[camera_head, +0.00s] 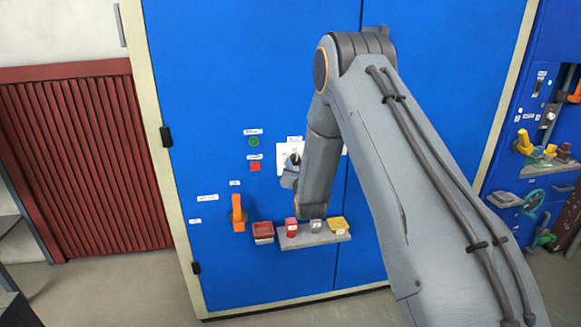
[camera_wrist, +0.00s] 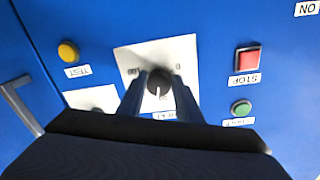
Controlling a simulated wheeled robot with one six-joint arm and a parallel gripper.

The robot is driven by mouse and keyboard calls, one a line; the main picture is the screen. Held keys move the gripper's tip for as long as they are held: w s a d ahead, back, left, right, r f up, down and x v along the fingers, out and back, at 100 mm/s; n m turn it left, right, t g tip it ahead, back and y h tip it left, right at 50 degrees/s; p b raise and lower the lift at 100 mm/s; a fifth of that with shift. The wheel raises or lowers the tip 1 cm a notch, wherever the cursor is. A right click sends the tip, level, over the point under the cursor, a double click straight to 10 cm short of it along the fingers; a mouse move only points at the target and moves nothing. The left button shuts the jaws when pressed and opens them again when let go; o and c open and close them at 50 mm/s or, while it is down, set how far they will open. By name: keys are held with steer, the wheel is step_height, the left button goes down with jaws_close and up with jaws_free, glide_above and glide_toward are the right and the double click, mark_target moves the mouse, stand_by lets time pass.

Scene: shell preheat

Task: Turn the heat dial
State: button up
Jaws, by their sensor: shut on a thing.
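The heat dial (camera_wrist: 159,84) is a dark round knob with a white pointer line, on a white plate (camera_wrist: 187,49) fixed to the blue cabinet. In the wrist view my gripper (camera_wrist: 160,82) has one finger on each side of the knob and is shut on it. The plate's label is partly covered by the fingers. In the head view the white plate (camera_head: 283,152) shows beside my arm, which hides most of the dial and my gripper.
A red STOP button (camera_wrist: 247,60), a green button (camera_wrist: 241,107) and a yellow TEST button (camera_wrist: 68,51) surround the plate. An orange handle (camera_head: 238,213) sits lower left on the cabinet. A shelf (camera_head: 312,239) with small containers juts out below my arm.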

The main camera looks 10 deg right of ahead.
steer(key=shift+w+r, duration=0.15)
steer(key=shift+r, duration=0.45)
steer(key=shift+n+b, duration=0.3)
steer(key=shift+n, duration=0.2)
steer(key=shift+d+f+n+t+b, duration=0.15)
steer(key=shift+n+t+b, duration=0.15)
steer(key=shift+n+b, duration=0.5)
steer(key=n+b, duration=0.1)
steer(key=n, duration=0.3)
steer(key=n+b, duration=0.1)
steer(key=n, duration=0.2)
steer(key=shift+n+y+b, duration=0.3)
steer(key=shift+n+b, duration=0.1)
steer(key=n+b, duration=0.1)
steer(key=n, duration=0.3)
steer(key=shift+d, duration=0.1)
steer(key=n+b, duration=0.1)
steer(key=n, duration=0.2)
steer(key=n+b, duration=0.1)
steer(key=n, duration=0.1)
steer(key=shift+d+n+t+y, duration=0.1)
steer(key=shift+n+t+y, duration=0.2)
steer(key=shift+n, duration=0.1)
steer(key=n+b, duration=0.1)
steer(key=n, duration=0.4)
steer(key=shift+y+b, duration=0.3)
